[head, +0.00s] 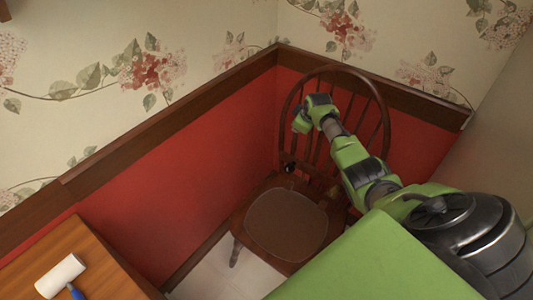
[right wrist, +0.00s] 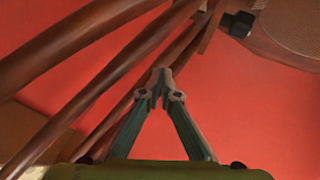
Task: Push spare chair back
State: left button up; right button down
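The spare chair (head: 287,220), brown wood with a round hooped back and thin spindles, stands in the corner. Its seat faces my camera. My right arm reaches over from the right, and my right gripper (head: 301,121) is at the chair's back, overlapping the spindles. The fingers are mostly hidden in the head view. In the right wrist view, the right gripper (right wrist: 161,86) has its fingertips together beside the chair's spindles (right wrist: 100,95). I see nothing held between them; I cannot tell whether they touch a spindle. My left gripper is out of view.
A wooden table (head: 75,240) with a white roller (head: 61,275) with a blue handle is at the lower left. Red wainscot walls (head: 190,170) close in behind and left of the chair. A small patch of pale floor (head: 215,275) is free in front of it.

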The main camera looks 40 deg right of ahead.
jog(key=v, duration=1.2)
